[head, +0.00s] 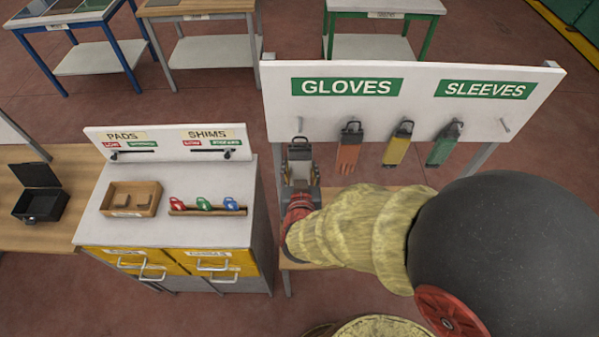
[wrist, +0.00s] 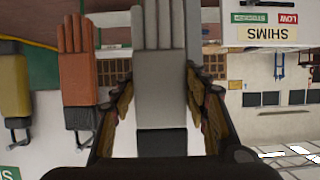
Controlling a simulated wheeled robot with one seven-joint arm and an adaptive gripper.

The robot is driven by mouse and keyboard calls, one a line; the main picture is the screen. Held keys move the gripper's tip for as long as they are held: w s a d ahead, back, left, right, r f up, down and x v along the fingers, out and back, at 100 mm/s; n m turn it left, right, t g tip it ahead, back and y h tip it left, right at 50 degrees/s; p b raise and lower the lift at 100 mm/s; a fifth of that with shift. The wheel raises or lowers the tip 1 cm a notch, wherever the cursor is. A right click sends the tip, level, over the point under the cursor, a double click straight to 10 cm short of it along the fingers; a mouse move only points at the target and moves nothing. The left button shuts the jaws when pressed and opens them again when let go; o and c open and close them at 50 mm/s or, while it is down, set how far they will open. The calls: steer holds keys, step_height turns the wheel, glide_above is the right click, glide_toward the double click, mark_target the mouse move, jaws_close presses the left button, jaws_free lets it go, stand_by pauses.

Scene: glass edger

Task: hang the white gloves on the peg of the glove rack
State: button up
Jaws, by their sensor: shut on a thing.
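The white gloves (wrist: 158,70) fill the middle of the wrist view, fingers toward the top of that picture and a dark cuff at the lower end. My gripper (wrist: 160,90) is shut on them, with one finger along each side. In the head view my gripper (head: 300,178) is in front of the left part of the glove rack (head: 420,83), below the leftmost peg (head: 299,124). That peg looks bare. The dark top of the gloves (head: 299,149) shows above my gripper, just below the peg; I cannot tell whether they touch.
Orange gloves (head: 348,157), yellow gloves (head: 396,150) and a green pair (head: 443,148) hang to the right. A bare peg (head: 505,125) is at the far right. The pads and shims cabinet (head: 170,233) stands close on the left.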

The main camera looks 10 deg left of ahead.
steer(key=r+b+x, duration=0.1)
steer(key=b+x, duration=0.1)
steer(key=x, duration=0.4)
steer(key=shift+w, duration=0.5)
stand_by(0.3)
steer(key=shift+a, duration=0.15)
stand_by(0.4)
steer(key=o, duration=1.2)
steer(key=shift+o, duration=0.2)
steer(key=shift+s+r, duration=0.1)
steer(key=v, duration=1.1)
steer(key=shift+s, duration=0.35)
